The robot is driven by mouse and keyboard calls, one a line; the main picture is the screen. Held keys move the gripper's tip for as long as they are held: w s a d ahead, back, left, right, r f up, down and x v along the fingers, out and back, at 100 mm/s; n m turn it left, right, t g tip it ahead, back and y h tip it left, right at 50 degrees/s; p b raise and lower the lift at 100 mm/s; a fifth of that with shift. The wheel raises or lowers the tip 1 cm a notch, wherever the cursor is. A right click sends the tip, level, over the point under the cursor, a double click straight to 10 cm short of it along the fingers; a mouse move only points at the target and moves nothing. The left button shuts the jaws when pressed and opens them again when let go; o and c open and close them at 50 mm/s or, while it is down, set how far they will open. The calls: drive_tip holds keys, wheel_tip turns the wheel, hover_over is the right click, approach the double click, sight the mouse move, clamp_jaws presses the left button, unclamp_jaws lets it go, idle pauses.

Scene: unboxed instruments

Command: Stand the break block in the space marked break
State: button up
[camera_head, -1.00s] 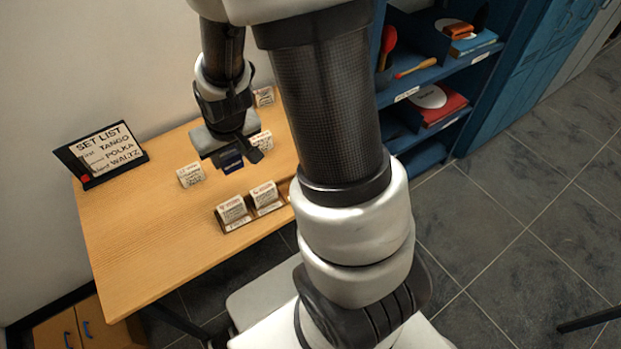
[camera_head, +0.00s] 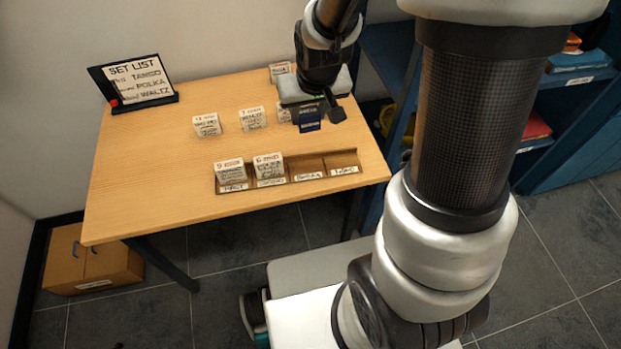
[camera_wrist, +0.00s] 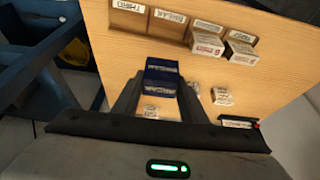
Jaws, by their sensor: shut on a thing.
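My gripper (camera_head: 311,112) is shut on a dark blue block (camera_wrist: 161,80) and holds it above the table's right half. The block also shows below the fingers in the head view (camera_head: 309,120); its small lettering is not readable. The wooden rack (camera_head: 379,167) stands at the table's front edge. Its space marked break (camera_wrist: 169,29) is empty, as is the space marked third (camera_wrist: 125,18) beside it. White blocks stand in the other two spaces, one at the end (camera_head: 230,170) and one beside the break space (camera_head: 268,166). The held block is apart from the rack.
Several white blocks stand loose behind the rack, such as one at left (camera_head: 207,124) and one in the middle (camera_head: 252,119). A set list sign (camera_head: 139,83) stands back left. Blue shelves (camera_head: 392,65) stand right of the table. The table's left front is bare.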

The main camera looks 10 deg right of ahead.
drive_tip(key=b, duration=0.7)
hover_over(305, 162)
drive_tip(key=s, duration=0.2)
wheel_tip(305, 162, down, 6)
wheel_tip(305, 162, down, 10)
drive_tip(key=b, duration=0.5)
drive_tip(key=shift+f, duration=0.1)
drive_tip(key=shift+f+b, duration=0.1)
drive_tip(key=shift+b, duration=0.25)
